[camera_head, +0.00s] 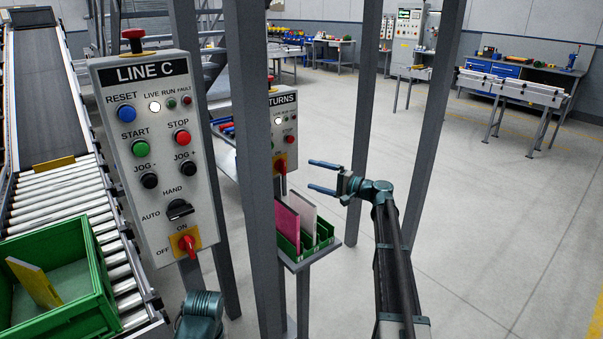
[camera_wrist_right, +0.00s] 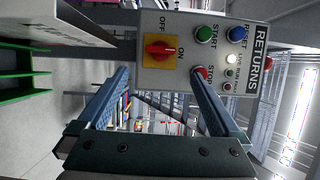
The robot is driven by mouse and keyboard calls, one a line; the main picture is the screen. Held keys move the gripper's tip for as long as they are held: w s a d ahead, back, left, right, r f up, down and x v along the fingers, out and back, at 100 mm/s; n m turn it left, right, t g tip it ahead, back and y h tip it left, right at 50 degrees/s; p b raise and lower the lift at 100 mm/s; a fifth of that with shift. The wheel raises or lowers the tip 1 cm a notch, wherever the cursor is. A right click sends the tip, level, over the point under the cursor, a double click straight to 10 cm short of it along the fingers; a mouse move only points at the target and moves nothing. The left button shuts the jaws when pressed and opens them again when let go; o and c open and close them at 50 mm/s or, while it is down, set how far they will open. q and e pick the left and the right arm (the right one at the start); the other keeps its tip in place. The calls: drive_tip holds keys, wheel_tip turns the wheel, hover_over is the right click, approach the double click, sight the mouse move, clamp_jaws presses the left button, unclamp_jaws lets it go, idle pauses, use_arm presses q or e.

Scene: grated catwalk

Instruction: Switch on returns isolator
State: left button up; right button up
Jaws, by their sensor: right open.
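The returns isolator is a red rotary switch on a yellow plate (camera_head: 281,163), low on the RETURNS panel (camera_head: 286,118), partly hidden behind a grey post. In the right wrist view the switch (camera_wrist_right: 160,49) shows whole, with OFF and ON labels; the panel appears turned on its side. Its red bar appears to lie along the panel's length, toward ON, but it is small. My right gripper (camera_head: 311,175) is open and empty, to the right of the switch in the head view. In the wrist view its fingertips (camera_wrist_right: 158,76) are apart, with the switch between and beyond them. My left gripper is out of view.
The LINE C panel (camera_head: 150,150) stands nearer, with a similar red isolator (camera_head: 187,243). Grey posts (camera_head: 256,150) rise beside the RETURNS panel. Below it is a green rack (camera_head: 316,237) with upright boards. A green crate (camera_head: 85,315) sits on rollers at left.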

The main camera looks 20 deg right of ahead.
drive_tip(key=shift+v, duration=2.25)
